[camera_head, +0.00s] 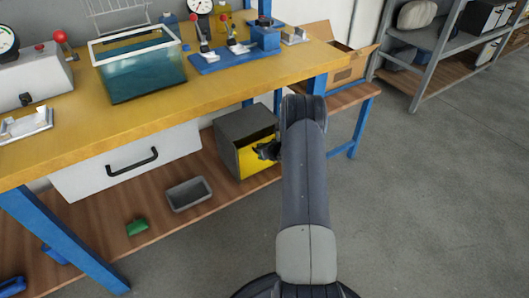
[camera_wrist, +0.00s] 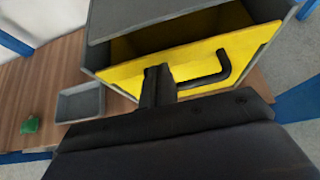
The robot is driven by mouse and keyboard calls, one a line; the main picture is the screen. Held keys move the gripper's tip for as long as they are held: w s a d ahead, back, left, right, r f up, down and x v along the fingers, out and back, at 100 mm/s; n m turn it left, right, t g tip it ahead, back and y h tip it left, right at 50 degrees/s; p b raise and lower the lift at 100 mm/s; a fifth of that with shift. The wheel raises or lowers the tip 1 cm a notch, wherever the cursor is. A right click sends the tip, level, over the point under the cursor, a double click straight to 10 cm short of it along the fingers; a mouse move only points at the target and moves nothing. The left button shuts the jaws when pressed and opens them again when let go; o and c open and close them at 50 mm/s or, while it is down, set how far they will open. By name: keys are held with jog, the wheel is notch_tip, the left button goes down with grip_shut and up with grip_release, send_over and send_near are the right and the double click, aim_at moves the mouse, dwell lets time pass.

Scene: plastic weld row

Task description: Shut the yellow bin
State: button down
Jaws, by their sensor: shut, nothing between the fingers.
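The yellow bin (camera_head: 258,163) sits in a grey housing (camera_head: 232,126) on the wooden lower shelf under the bench. In the wrist view its yellow front (camera_wrist: 195,57) stands out from the housing, and the yellow inside shows through the gap above it, so the bin is partly open. A black bar handle (camera_wrist: 222,66) is on the front. My gripper (camera_wrist: 158,74) is shut and empty, its fingertips at the yellow front, left of the handle. I cannot tell whether they touch. In the head view my gripper (camera_head: 267,150) and arm hide the bin's right part.
A white drawer (camera_head: 115,165) with a black handle hangs under the bench top left of the bin. A grey tray (camera_head: 189,195) and a green object (camera_head: 137,227) lie on the shelf. A blue bench leg (camera_head: 75,245) stands at the left. Open floor (camera_head: 420,190) lies right.

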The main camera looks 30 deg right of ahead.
jog(key=shift+w+r, duration=0.15)
jog(key=shift+w, duration=0.65)
jog(key=shift+w+r, duration=0.2)
jog(key=shift+b, duration=0.3)
